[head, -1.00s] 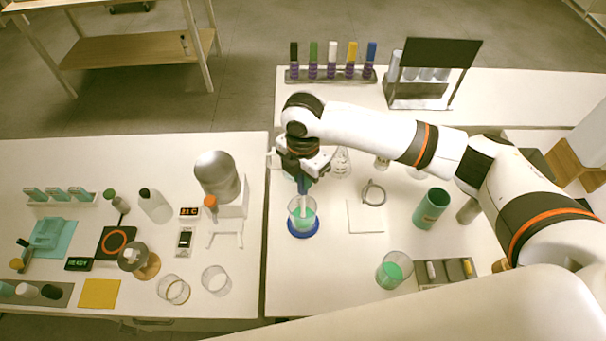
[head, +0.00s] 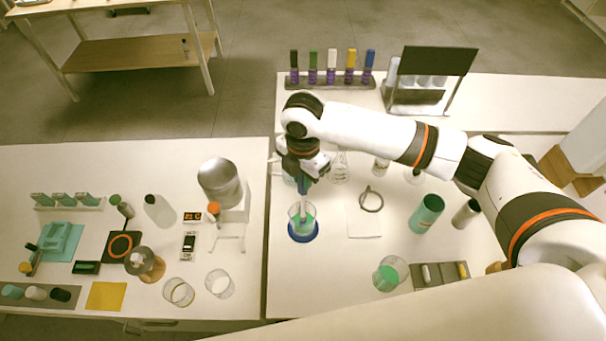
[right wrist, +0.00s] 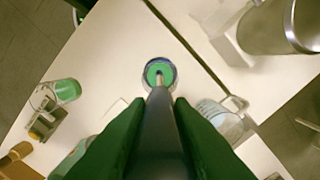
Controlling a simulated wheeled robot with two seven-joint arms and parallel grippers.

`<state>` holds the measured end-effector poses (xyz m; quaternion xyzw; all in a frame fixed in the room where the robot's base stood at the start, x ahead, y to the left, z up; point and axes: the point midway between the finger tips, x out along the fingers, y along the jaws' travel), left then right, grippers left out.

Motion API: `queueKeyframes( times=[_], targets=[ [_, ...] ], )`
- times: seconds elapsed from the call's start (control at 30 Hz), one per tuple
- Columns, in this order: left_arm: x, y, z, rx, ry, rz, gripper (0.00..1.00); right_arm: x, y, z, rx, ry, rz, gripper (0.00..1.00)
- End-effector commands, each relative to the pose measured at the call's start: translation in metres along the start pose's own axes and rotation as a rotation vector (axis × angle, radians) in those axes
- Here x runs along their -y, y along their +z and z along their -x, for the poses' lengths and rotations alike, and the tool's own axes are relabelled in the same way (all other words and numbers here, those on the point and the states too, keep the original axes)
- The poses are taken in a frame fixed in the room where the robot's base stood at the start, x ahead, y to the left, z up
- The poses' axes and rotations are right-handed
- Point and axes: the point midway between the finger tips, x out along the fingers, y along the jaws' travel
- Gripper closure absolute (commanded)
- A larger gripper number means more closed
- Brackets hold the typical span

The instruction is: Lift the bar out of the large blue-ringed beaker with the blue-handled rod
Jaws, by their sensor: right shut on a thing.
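The large blue-ringed beaker (head: 293,221) stands upright on the right table with green liquid in it and a blue ring around its foot. It also shows from above in the right wrist view (right wrist: 174,80). My right gripper (head: 303,175) is above the beaker, shut on the blue-handled rod (head: 304,188). The rod is nearly upright and its pale lower part reaches down into the beaker. In the right wrist view the rod (right wrist: 159,105) runs from between the fingers toward the green liquid. The bar cannot be made out. My left gripper is not in view.
Right of the beaker are a white pad (head: 363,222), a coiled dark ring (head: 371,200), a green cylinder (head: 426,214) and another beaker with green liquid (head: 390,276). A flask (head: 340,170) stands behind. A gap separates the left table (head: 100,228), which holds several devices.

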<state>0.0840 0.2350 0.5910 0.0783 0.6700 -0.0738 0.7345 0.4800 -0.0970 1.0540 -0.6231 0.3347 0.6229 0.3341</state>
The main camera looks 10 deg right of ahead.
Motion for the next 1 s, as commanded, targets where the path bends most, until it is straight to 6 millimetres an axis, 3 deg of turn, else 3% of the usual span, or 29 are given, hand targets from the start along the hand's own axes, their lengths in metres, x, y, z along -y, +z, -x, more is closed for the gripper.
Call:
queueKeyframes(
  times=[1.0],
  targets=[
    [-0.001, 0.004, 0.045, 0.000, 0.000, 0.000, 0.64, 0.000, 0.000, 0.052, -0.001, -0.001, 0.000, 0.98]
  ],
)
